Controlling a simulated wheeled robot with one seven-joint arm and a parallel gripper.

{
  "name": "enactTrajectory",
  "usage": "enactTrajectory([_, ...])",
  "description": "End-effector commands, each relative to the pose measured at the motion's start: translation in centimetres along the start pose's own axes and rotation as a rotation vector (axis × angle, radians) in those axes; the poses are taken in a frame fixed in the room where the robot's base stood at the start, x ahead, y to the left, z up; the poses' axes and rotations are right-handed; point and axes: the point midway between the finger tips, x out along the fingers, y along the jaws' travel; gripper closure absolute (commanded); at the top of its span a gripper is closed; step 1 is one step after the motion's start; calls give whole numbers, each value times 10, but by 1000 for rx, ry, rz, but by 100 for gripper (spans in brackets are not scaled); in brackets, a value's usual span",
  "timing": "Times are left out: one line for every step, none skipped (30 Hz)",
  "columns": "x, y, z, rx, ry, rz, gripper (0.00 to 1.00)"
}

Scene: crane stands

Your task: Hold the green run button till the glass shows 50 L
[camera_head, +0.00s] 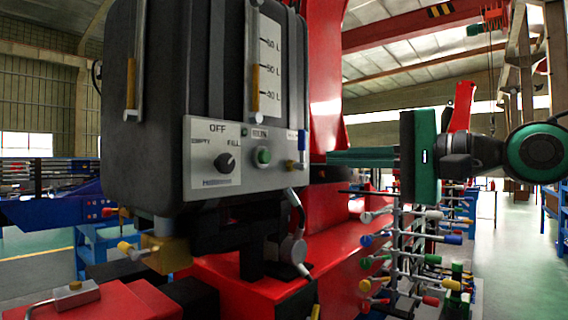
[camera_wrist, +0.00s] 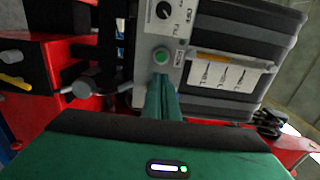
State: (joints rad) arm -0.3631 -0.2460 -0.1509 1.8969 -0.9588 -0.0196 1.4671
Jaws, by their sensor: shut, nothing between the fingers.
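The green run button (camera_head: 263,155) sits on the grey control panel (camera_head: 205,135) of a dark tank. The button also shows in the wrist view (camera_wrist: 161,56). The sight glass (camera_head: 255,88) above it has an amber column whose top stands about level with the 50 L mark; exact reading is hard to tell. The selector knob (camera_head: 224,162) appears turned toward FILL. My gripper (camera_head: 330,157) is shut and empty, to the right of the panel, pointing toward it. In the wrist view its fingertips (camera_wrist: 160,80) lie just below the button, apparently apart from it.
A small blue-handled valve (camera_head: 302,141) sits at the panel's right edge, between my fingertips and the button in the head view. A grey lever (camera_head: 294,245) hangs below the panel. A rack of coloured handles (camera_head: 405,250) stands below my gripper.

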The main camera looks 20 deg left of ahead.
Motion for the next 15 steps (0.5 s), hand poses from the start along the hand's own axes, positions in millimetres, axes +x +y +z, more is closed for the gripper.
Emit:
enactTrajectory([1, -2, 2, 4, -6, -5, 100])
enactTrajectory([1, -2, 2, 5, -7, -6, 100])
enactTrajectory([1, -2, 2, 6, -6, -6, 100])
enactTrajectory([1, -2, 2, 5, -6, -6, 100])
enactTrajectory([0, -2, 2, 5, -5, -5, 100])
enactTrajectory([0, -2, 2, 5, -5, -5, 100])
enactTrajectory([0, -2, 2, 5, -5, -5, 100])
enactTrajectory([0, -2, 2, 4, -4, -4, 100])
enactTrajectory([0, -2, 1, 4, -4, -4, 100])
enactTrajectory([1, -2, 1, 4, -4, -4, 100])
enactTrajectory([2, -2, 1, 4, -4, -4, 100])
enactTrajectory([4, -1, 1, 4, -4, -4, 100])
enactTrajectory([6, -1, 1, 4, -4, -3, 100])
enactTrajectory([8, -1, 1, 4, -5, -3, 100])
enactTrajectory([13, -1, 2, 4, -6, -3, 100])
